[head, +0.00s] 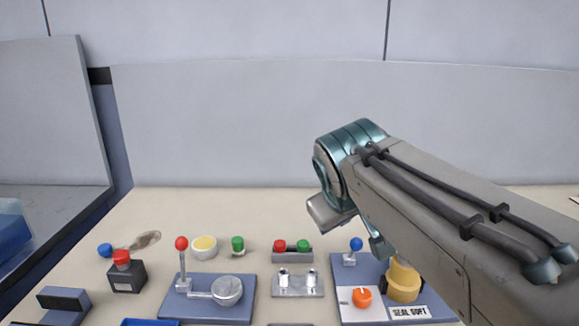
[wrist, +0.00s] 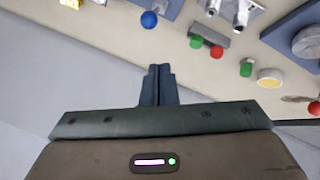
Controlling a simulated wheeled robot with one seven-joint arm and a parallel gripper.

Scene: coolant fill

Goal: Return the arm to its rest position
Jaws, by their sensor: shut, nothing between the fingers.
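My arm reaches in from the right edge in the head view, bent at a teal joint (head: 350,150) above the back of the bench. The lower part of the arm is mostly hidden behind the nearer link. In the wrist view my gripper (wrist: 158,72) is shut, its two dark fingers side by side with nothing between them. The fingertips show against the pale bench top and touch nothing that I can see. I cannot clearly make out the fingers in the head view.
The bench (head: 150,215) holds a red-knobbed lever (head: 182,262), a red and green button block (head: 292,252), a silver fitting block (head: 297,284), an orange knob (head: 361,297) and a yellow cylinder (head: 403,280) near my arm. A pale back wall (head: 250,125) stands behind; the space above the left side is free.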

